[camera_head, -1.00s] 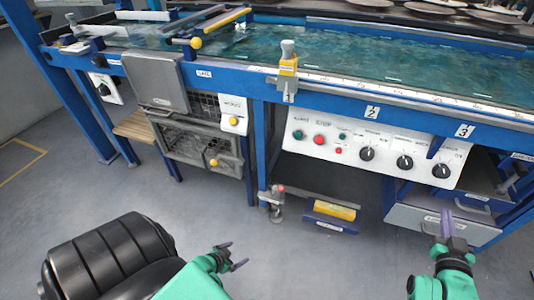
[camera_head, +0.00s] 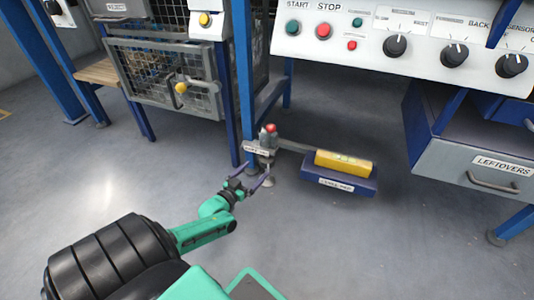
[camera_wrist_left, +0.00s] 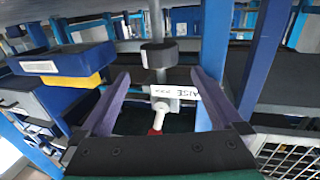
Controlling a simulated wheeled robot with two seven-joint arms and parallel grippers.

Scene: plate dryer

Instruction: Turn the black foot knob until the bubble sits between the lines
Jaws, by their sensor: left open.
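The black foot knob (camera_head: 265,160) sits low on the levelling foot, under a RAISE label and a red top, beside a blue table leg. It also shows in the left wrist view (camera_wrist_left: 158,55), which looks upside down, ahead of and between the finger lines. My left gripper (camera_head: 252,178) is open, its purple fingers close to the foot; the wrist view shows its fingertips (camera_wrist_left: 160,74) apart with nothing clamped. The yellow spirit level (camera_head: 345,163) lies on the blue level pad (camera_head: 340,185). Its bubble and lines are too small to read. My right gripper is out of view.
A control panel (camera_head: 385,38) with buttons and dials hangs above. A LEFTOVERS drawer (camera_head: 480,165) stands at right, a mesh cage (camera_head: 160,80) at left. The blue leg (camera_head: 243,70) rises beside the foot. The floor in front is clear.

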